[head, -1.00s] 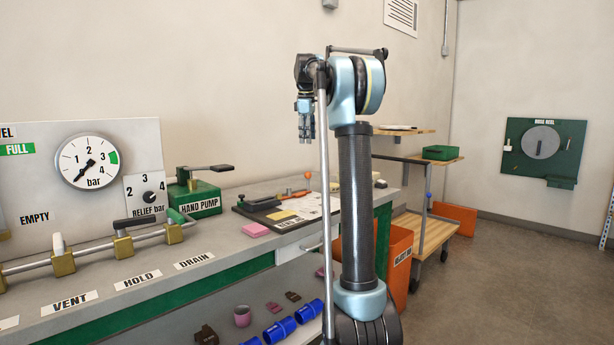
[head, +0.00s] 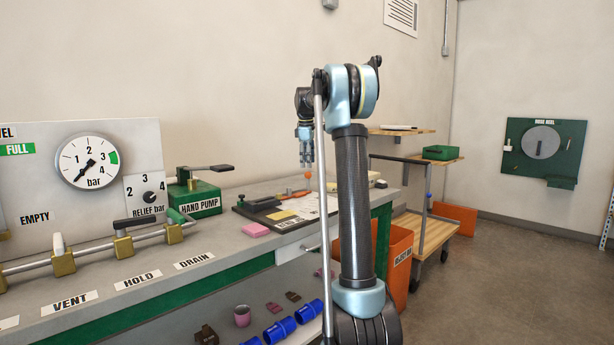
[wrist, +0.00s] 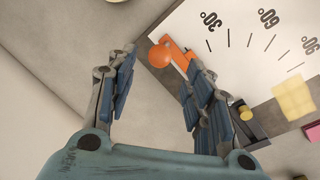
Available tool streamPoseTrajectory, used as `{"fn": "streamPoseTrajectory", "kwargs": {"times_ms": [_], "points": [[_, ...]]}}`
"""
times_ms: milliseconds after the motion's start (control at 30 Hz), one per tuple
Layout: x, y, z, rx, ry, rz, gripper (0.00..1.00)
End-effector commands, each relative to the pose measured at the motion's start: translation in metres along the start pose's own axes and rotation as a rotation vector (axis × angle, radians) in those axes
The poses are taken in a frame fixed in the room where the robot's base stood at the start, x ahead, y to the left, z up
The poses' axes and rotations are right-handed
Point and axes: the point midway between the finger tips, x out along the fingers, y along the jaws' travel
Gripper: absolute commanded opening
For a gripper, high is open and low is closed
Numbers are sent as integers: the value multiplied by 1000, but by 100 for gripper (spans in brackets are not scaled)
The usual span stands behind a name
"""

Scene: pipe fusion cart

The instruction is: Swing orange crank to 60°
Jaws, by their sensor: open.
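The orange crank (wrist: 176,53) shows in the wrist view, with a round orange ball knob (wrist: 160,56) at its end. It lies over a white dial sheet (wrist: 240,40) marked 30°, 60° and 90°, and it sits on the low side of the 30° mark. In the head view the crank's knob (head: 308,175) shows just below my gripper (head: 306,160), above the bench's far end. My gripper is open and empty. In the wrist view the knob appears between the fingertips (wrist: 160,75), nearer the right finger; I cannot tell whether they touch.
A green hand pump (head: 195,200) and a pink block (head: 255,230) stand on the bench left of the dial sheet. A yellow note (wrist: 295,97) lies on the sheet. An orange bin (head: 400,260) stands beside the bench's right end.

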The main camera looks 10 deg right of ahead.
Motion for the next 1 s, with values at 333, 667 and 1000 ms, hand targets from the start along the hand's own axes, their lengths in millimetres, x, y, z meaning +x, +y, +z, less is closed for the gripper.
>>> {"fn": "streamPoseTrajectory", "kwargs": {"times_ms": [333, 667, 1000], "points": [[50, 0, 0, 0, 0, 0, 47], [61, 0, 0, 0, 0, 0, 47], [60, 0, 0, 0, 0, 0, 2]]}}
